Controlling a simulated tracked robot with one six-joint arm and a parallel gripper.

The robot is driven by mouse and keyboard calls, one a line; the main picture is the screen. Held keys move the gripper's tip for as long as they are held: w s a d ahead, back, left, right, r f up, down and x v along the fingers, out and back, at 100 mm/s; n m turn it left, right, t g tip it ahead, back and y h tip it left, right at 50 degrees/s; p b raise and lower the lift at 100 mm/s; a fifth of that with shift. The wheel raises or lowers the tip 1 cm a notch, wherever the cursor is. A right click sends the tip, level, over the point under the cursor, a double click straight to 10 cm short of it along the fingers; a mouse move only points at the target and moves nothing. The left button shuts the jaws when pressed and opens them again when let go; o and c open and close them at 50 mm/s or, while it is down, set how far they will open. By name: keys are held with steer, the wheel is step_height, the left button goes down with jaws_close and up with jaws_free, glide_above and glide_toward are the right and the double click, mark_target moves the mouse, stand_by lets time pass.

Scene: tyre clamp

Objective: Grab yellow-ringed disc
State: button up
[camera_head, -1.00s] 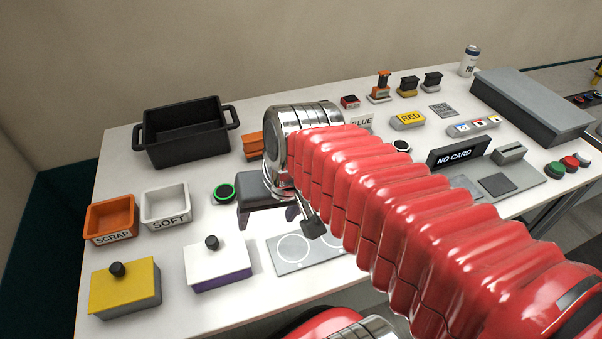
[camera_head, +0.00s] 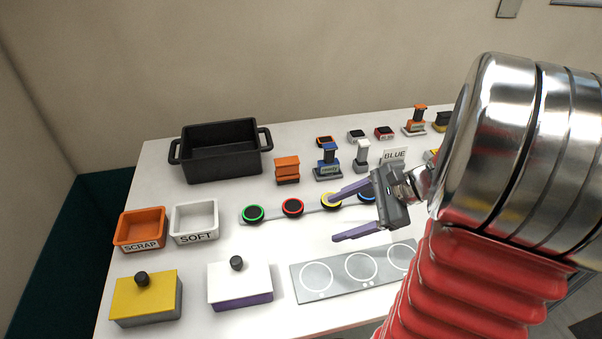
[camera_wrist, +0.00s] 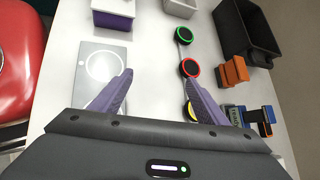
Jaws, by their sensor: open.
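The yellow-ringed disc (camera_head: 328,203) lies in a row of ringed discs on a grey strip. In the head view the upper finger of my gripper (camera_head: 334,218) overlaps it. My gripper is open and empty, its purple fingers apart and pointing left. In the wrist view the yellow-ringed disc (camera_wrist: 189,112) shows only as a sliver beside the right finger, which hides most of it. The gap of my gripper (camera_wrist: 159,75) is over bare white table there. I cannot tell whether a finger touches the disc.
The red-ringed disc (camera_head: 292,207) and green-ringed disc (camera_head: 253,214) are to the left, the blue-ringed disc (camera_head: 367,197) to the right. A grey plate with circles (camera_head: 340,284) lies in front. Orange blocks (camera_head: 287,169) and blue and white stamp-like pieces stand behind.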

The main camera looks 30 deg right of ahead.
steer(key=d+m+t, duration=0.2)
steer(key=d, duration=0.2)
steer(key=s+d+f+m+t, duration=0.1)
steer(key=d+m, duration=0.2)
steer(key=d, duration=0.1)
steer(key=d+f+m+t, duration=0.1)
steer(key=d+m+t, duration=0.1)
steer(key=d, duration=0.3)
steer(key=shift+s+f+m+t+h, duration=0.2)
steer(key=shift+m+t+h, duration=0.15)
steer(key=shift+m, duration=0.35)
steer(key=shift+w+a, duration=0.1)
steer(key=shift+w, duration=0.05)
glide_toward(341, 202)
steer(key=w+a, duration=0.2)
steer(key=w, duration=0.1)
steer(key=shift+a+f, duration=0.15)
steer(key=shift+w+a+f, duration=0.2)
steer(key=shift+w, duration=0.2)
steer(key=shift+x, duration=2.6)
steer(key=shift+d+f, duration=0.15)
